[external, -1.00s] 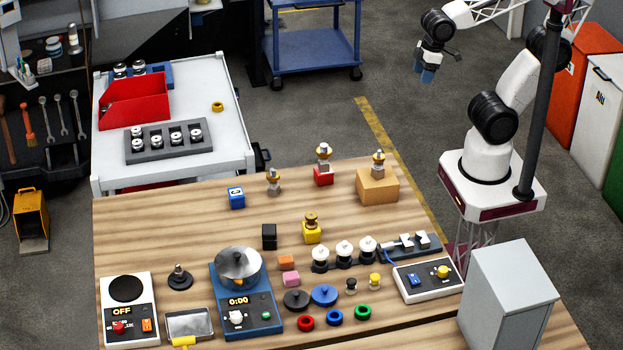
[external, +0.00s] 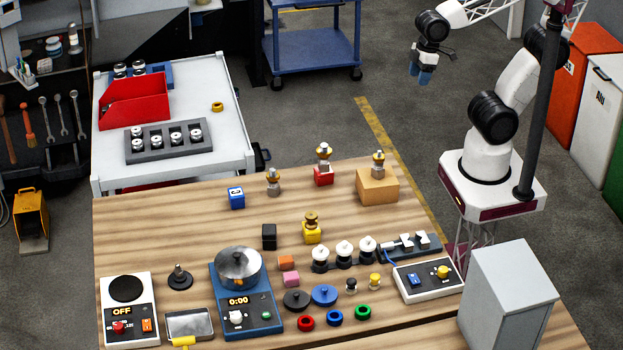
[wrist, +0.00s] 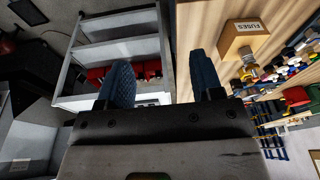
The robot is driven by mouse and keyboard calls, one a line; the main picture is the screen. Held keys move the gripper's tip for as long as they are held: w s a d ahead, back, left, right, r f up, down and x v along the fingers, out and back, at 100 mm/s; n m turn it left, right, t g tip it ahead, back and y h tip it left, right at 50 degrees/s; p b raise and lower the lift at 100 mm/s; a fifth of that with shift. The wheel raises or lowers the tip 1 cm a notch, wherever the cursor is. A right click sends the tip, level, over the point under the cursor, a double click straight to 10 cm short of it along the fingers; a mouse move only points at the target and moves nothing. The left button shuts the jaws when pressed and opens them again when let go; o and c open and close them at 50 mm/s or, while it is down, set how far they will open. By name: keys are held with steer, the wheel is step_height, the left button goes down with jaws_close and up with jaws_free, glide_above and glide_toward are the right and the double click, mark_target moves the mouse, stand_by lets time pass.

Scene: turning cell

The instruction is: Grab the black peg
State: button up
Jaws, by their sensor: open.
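A small dark peg (external: 351,286), which looks like the black peg, stands upright near the front of the wooden table, left of a similar yellow peg (external: 375,281). My gripper (external: 425,76) is high up at the upper right, beyond the table's far right corner and well away from the peg. Its two blue fingers are apart with nothing between them, as the wrist view also shows (wrist: 163,70). I cannot make out the black peg in the wrist view.
Red, blue and green rings (external: 362,312) lie in front of the pegs. A black disc (external: 296,300) and a blue disc (external: 323,295) lie to the left. A switch box (external: 428,280) and a grey cabinet (external: 508,295) stand to the right.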

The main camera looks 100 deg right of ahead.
steer(key=w+a+f+n+g+y, duration=0.25)
steer(key=w+a+n+y, duration=0.6)
steer(key=w+a, duration=1.35)
steer(key=w+a+f+n+y, duration=0.2)
steer(key=w+a+f+n, duration=0.2)
steer(key=w+a+f, duration=0.2)
steer(key=w+a+f+n+y, duration=0.2)
steer(key=w+a+f+n, duration=0.2)
steer(key=w+a, duration=0.7)
steer(key=a+f, duration=0.2)
steer(key=a, duration=0.2)
steer(key=shift+w+a+f+n, duration=0.3)
steer(key=shift+f+n, duration=0.05)
steer(key=shift+x, duration=1.25)
steer(key=shift+a, duration=0.1)
